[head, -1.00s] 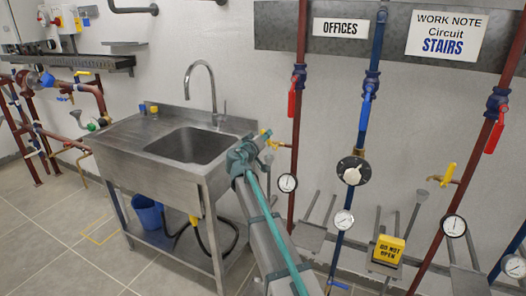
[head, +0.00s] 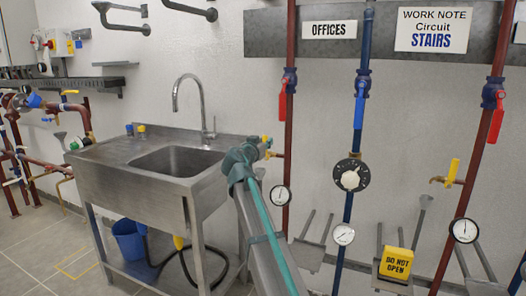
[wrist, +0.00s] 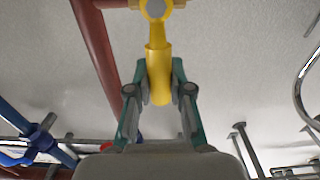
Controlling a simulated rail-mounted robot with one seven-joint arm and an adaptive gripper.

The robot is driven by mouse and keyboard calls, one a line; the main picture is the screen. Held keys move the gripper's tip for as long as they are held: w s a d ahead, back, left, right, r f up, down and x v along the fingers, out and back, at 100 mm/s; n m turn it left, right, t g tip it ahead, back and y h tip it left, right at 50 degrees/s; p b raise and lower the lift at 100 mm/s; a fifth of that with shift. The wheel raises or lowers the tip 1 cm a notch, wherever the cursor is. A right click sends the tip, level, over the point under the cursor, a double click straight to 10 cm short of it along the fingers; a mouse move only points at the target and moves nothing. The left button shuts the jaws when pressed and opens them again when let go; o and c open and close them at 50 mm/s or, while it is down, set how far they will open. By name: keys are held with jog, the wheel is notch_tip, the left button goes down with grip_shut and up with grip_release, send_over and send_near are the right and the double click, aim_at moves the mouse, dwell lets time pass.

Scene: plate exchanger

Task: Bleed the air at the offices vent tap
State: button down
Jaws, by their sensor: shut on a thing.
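The offices vent tap has a yellow lever (wrist: 156,62) and a brass body (wrist: 178,4) in the wrist view. It sits on a brass stub off the red pipe (head: 289,130) under the OFFICES sign (head: 330,25). My gripper (wrist: 159,90) is shut on the yellow lever, with one teal finger on each side of it. In the head view my gripper (head: 262,147) is beside that red pipe, right of the sink's back edge. My arm and gripper hide most of the tap there.
A steel sink (head: 180,160) stands on the left, with a blue bucket (head: 128,238) beneath. A blue pipe (head: 365,75) runs right of the red one. The STAIRS circuit has its own yellow tap (head: 450,172). A yellow DO NOT OPEN tag (head: 396,262) stands low nearby.

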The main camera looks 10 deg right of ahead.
dwell(0.3)
jog(key=c, duration=1)
grip_release()
jog(key=shift+s, duration=0.1)
jog(key=v, duration=1.2)
jog(key=shift+d, duration=0.1)
